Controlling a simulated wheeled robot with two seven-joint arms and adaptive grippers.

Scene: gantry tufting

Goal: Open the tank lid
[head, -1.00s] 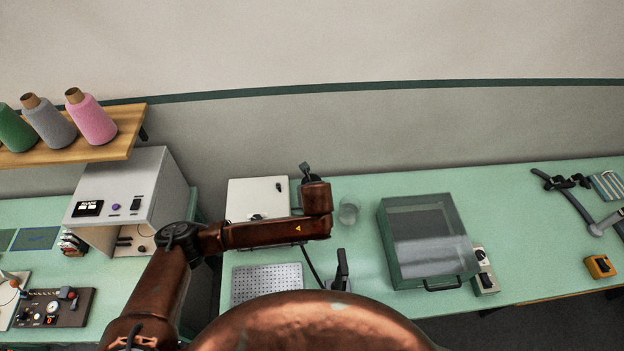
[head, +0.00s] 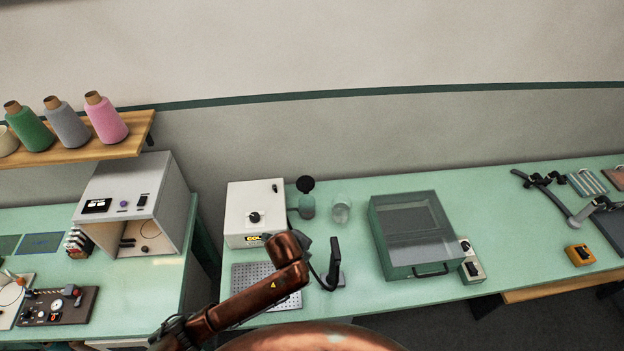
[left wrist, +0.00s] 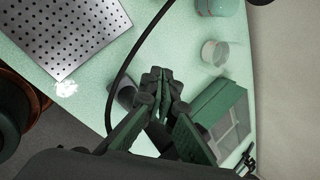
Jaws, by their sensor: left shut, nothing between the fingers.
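The tank (head: 388,255) is a green box on the green bench, right of the middle in the head view. Its see-through lid (head: 408,212) lies closed over the top. A dark handle (head: 431,270) is on its front side. The tank also shows at the right in the left wrist view (left wrist: 213,101). My left gripper (left wrist: 160,74) is shut and empty, with its fingertips together. It is above the bench, left of the tank and apart from it. In the head view my forearm hides most of it. My right gripper is in neither view.
A black upright tool (head: 334,262) with a cable stands between my left arm and the tank. A clear beaker (head: 341,210) stands behind it. A white box (head: 246,205) and perforated plate (head: 250,281) are at the left. A switch box (head: 471,265) stands beside the tank's right side.

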